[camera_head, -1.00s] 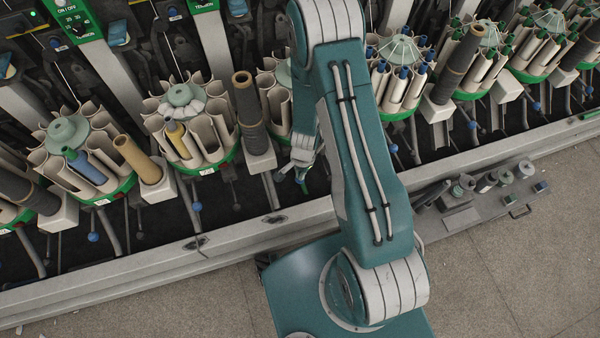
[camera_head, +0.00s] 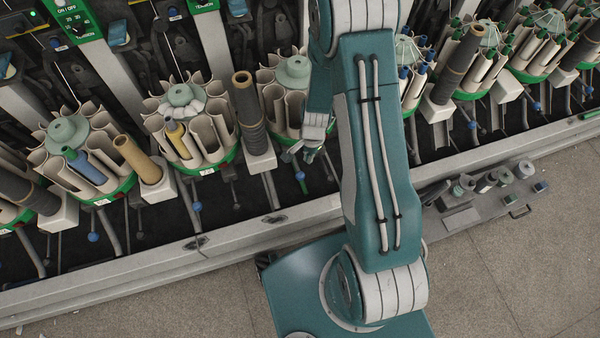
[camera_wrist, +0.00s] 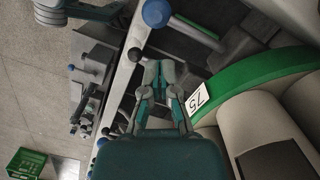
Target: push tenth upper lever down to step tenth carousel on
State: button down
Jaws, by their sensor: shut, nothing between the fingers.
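My gripper (camera_wrist: 158,72) is shut and empty in the wrist view. It is beside the green rim (camera_wrist: 262,70) of a carousel with a white number label (camera_wrist: 198,99). A lever's blue ball knob (camera_wrist: 156,13) is beyond the fingertips, apart from them. In the head view my gripper (camera_head: 304,152) is small and low in front of a carousel (camera_head: 293,75), which my arm partly covers.
Other carousels with bobbins, such as one with a yellow bobbin (camera_head: 190,125), stand on both sides. A dark wound cone (camera_head: 248,112) stands close to the left of the gripper. A grey machine rail (camera_head: 150,262) runs in front. A grey tray (camera_head: 470,205) lies at right.

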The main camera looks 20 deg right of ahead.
notch_tip(320, 180, up, 7)
jog(key=shift+w+d, duration=0.2)
jog(key=shift+d, duration=0.15)
dwell(0.4)
jog(key=s+a+r+n+t, duration=0.1)
jog(key=s+r+n+t, duration=0.15)
jog(key=r, duration=0.75)
jog(key=s+a+r+n+t, duration=0.1)
jog(key=r+n, duration=0.2)
jog(key=r, duration=0.6)
jog(key=s+a+r+n+t+h, duration=0.1)
jog(key=s+r+n, duration=0.5)
jog(key=s+r, duration=0.6)
jog(key=shift+s+a+r+n+t, duration=0.2)
jog(key=shift+s+r+n+t, duration=0.2)
jog(key=shift+t, duration=0.45)
jog(key=shift+w, duration=0.15)
dwell(2.7)
